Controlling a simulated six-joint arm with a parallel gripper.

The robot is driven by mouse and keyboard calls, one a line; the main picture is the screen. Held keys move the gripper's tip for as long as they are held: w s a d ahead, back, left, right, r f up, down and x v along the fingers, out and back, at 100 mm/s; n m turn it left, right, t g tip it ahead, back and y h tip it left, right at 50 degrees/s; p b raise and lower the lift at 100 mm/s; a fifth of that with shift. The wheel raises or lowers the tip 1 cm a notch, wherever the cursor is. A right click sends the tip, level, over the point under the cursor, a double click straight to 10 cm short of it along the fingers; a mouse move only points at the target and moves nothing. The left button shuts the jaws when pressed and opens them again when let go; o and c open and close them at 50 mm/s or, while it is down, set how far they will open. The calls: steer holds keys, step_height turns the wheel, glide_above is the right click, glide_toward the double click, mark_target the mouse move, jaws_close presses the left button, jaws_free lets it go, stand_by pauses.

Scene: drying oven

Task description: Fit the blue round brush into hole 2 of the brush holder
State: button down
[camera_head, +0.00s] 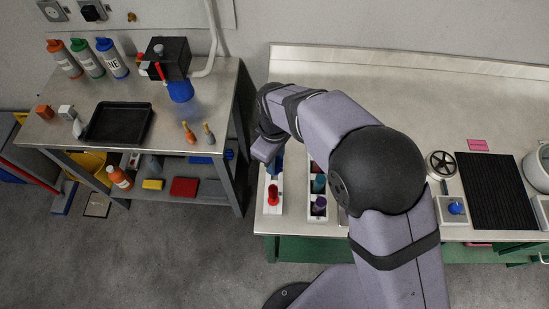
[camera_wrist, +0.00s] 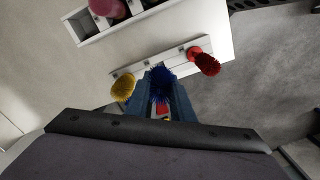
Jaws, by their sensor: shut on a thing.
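The white brush holder (camera_head: 264,219) lies near the left end of the right-hand bench and shows again in the wrist view (camera_wrist: 221,45). In the wrist view a red brush (camera_wrist: 207,63) stands at its right end and a yellow brush (camera_wrist: 123,87) is at its left. The blue round brush (camera_wrist: 160,84) is between them, bristles towards the camera. My gripper (camera_wrist: 161,96) is shut on the blue brush, over the middle of the holder. The brush's lower end is hidden, so I cannot tell whether it is in hole 2. In the head view my arm partly covers this place.
Beside the holder, a second white rack (camera_head: 317,217) holds teal and purple things. A black wheel-like part (camera_head: 440,164) and a dark ribbed mat (camera_head: 498,190) lie further right. A gap separates this bench from the left table (camera_head: 217,130).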

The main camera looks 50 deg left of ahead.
steer(key=shift+f+b, duration=0.3)
steer(key=shift+f, duration=0.45)
steer(key=shift+f+b, duration=0.55)
steer(key=shift+f, duration=0.85)
stand_by(1.9)
steer(key=c, duration=1.5)
jaws_free()
steer(key=shift+o, duration=0.2)
steer(key=shift+r+b, duration=1.2)
steer(key=shift+r, duration=2.55)
